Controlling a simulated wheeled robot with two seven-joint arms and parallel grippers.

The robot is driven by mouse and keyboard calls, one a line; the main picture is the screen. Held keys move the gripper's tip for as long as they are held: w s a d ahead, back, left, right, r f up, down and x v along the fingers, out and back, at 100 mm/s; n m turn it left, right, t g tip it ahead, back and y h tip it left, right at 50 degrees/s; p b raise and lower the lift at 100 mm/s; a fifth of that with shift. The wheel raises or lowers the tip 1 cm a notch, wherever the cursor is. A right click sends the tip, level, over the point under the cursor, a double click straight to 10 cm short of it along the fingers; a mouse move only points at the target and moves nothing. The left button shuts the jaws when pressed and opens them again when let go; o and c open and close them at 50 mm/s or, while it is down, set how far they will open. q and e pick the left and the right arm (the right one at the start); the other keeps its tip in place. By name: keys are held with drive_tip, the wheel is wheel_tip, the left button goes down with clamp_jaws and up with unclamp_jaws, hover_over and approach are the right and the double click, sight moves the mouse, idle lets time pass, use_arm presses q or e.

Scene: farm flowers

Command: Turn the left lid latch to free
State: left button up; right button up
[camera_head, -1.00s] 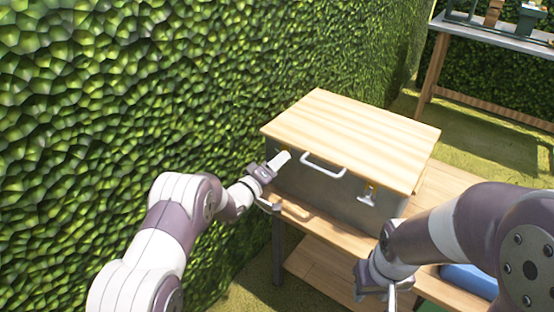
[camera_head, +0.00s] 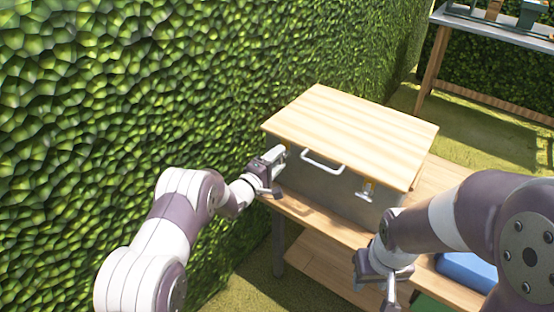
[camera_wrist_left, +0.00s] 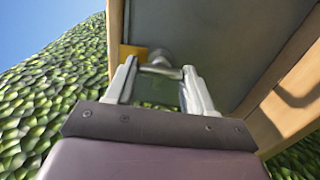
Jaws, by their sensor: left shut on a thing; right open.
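A grey box with a pale wooden lid (camera_head: 350,130) stands on a wooden bench. My left gripper (camera_head: 278,158) is at the box's left front corner, just under the lid. In the left wrist view its fingers (camera_wrist_left: 160,80) are shut on the left latch (camera_wrist_left: 160,60), a grey metal knob beside a yellow plate; the fingers partly hide it. My right gripper (camera_head: 385,285) is open and empty, low in front of the bench.
The wooden bench (camera_head: 325,222) has a lower shelf (camera_head: 315,265). A blue object (camera_head: 466,270) lies at the right, partly behind my right arm. A leafy hedge (camera_head: 130,80) rises close on the left. Another table (camera_head: 490,32) stands at the back right.

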idle(0.3)
use_arm(q)
drive_tip(key=o, duration=1)
drive_tip(key=shift+o, duration=0.2)
drive_tip(key=shift+a, duration=0.1)
drive_tip(key=p+v, duration=0.1)
drive_tip(key=v, duration=1.1)
drive_tip(key=shift+s+a+p, duration=0.15)
drive_tip(key=shift+s+p, duration=0.2)
